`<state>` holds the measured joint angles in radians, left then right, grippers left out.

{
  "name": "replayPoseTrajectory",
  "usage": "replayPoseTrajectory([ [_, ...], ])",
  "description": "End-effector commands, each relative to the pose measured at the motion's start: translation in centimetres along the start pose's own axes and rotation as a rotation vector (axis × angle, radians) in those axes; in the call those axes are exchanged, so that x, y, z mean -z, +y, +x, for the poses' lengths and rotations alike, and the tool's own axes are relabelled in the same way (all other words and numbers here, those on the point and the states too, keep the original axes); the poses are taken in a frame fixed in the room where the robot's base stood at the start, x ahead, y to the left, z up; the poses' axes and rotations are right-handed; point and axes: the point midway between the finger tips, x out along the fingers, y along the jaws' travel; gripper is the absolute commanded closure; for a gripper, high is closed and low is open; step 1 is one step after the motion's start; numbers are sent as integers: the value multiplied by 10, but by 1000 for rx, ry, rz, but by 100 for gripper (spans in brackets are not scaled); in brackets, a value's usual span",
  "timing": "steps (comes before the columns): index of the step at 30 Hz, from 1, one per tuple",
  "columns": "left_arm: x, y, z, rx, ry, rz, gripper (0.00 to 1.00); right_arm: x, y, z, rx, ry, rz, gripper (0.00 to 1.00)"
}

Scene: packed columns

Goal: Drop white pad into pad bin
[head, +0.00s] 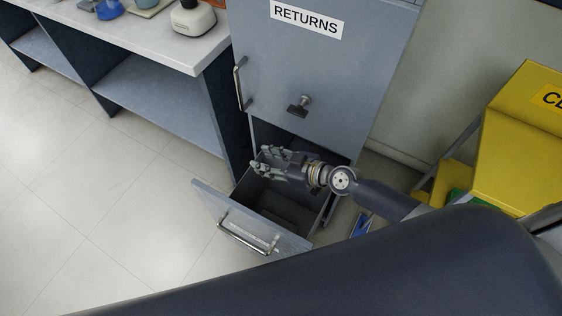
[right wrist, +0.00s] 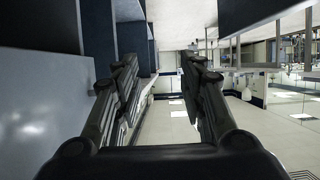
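My right gripper (head: 261,162) is over the open drawer (head: 293,245) at the foot of the grey cabinet, with its fingers pointing left. In the right wrist view, the two fingers (right wrist: 157,62) stand apart with nothing between them. I see no white pad in either view. The visible drawer inside is dark and looks empty, though my gripper hides part of it. No bin labelled for pads shows, and I cannot tell whether this drawer is the pad bin. My left gripper is not in view.
The cabinet door (head: 330,65) above the drawer is labelled RETURNS. A white counter (head: 150,40) holding a white device (head: 193,18) is at upper left. A yellow unit (head: 520,140) stands at right. A blue item (head: 361,223) lies beside the drawer. Floor at left is clear.

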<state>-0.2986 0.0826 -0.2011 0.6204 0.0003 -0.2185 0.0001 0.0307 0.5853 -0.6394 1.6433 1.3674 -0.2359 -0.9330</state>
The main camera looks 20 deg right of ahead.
Motion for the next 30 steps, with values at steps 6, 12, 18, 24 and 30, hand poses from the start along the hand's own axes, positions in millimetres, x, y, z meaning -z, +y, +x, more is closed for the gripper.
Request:
replayPoseTrajectory([
  [6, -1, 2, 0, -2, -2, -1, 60, -2, 0, -42, 1, -5, -4, 62],
  [12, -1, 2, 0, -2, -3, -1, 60, -1, 0, -82, 1, -5, -2, 62],
  [18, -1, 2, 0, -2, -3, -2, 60, -1, -1, -104, 0, -2, 4, 62],
  [24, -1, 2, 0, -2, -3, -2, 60, 0, 0, -113, 1, -2, 0, 62],
  [30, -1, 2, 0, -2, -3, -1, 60, 0, 0, -113, 1, -1, 0, 62],
])
